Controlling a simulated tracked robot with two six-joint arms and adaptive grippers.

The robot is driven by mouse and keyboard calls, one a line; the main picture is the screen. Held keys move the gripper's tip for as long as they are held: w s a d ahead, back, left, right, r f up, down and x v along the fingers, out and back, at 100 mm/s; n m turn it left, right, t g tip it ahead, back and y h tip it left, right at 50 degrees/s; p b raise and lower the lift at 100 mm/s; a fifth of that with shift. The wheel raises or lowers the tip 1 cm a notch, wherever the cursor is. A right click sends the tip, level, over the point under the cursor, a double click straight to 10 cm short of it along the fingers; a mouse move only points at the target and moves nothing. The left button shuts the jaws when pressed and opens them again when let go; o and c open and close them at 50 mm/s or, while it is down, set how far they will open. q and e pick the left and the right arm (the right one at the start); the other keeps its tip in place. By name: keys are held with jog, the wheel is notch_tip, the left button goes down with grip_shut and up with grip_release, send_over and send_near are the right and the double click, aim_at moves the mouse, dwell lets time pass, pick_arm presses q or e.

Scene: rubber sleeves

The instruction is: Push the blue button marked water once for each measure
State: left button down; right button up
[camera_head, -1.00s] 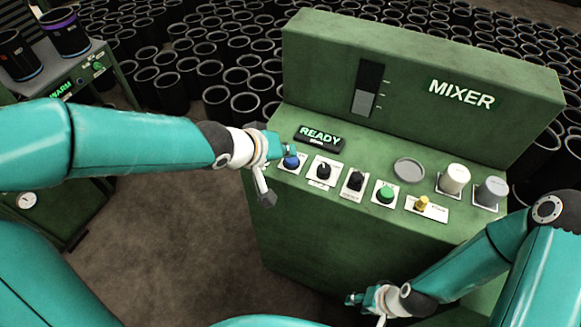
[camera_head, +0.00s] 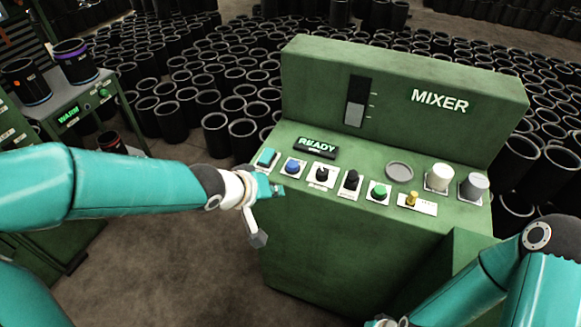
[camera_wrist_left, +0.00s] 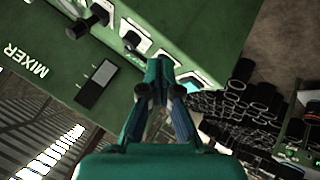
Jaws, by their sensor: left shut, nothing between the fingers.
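The blue button (camera_head: 292,166) sits on a white plate near the left end of the green mixer's (camera_head: 350,220) sloping panel; its label is too small to read. My left gripper (camera_head: 277,189) is shut and empty, just below and left of the blue button, with the button uncovered. In the left wrist view, my left gripper's closed fingers (camera_wrist_left: 156,80) cover part of the panel. Only a small part of my right gripper (camera_head: 380,322) shows at the bottom edge, so its jaws cannot be judged.
A teal button (camera_head: 266,157) is left of the blue one; black knobs (camera_head: 322,174), a green button (camera_head: 380,190) and a yellow knob (camera_head: 411,198) are to the right. Above are a lit READY sign (camera_head: 317,146) and a part-filled gauge (camera_head: 355,103). Black sleeves (camera_head: 215,130) crowd behind.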

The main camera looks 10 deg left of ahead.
pick_arm(q)
jog(key=s+f+n+g, duration=0.15)
jog(key=s+f, duration=0.25)
jog(key=f, duration=0.6)
jog(key=s+f+n+g, duration=0.1)
jog(key=s+f+g, duration=0.25)
jog(key=f, duration=0.55)
jog(key=s+f+m+g, duration=0.2)
jog(key=s+f+m, duration=0.2)
jog(key=s+f, duration=0.7)
jog(key=shift+s, duration=0.3)
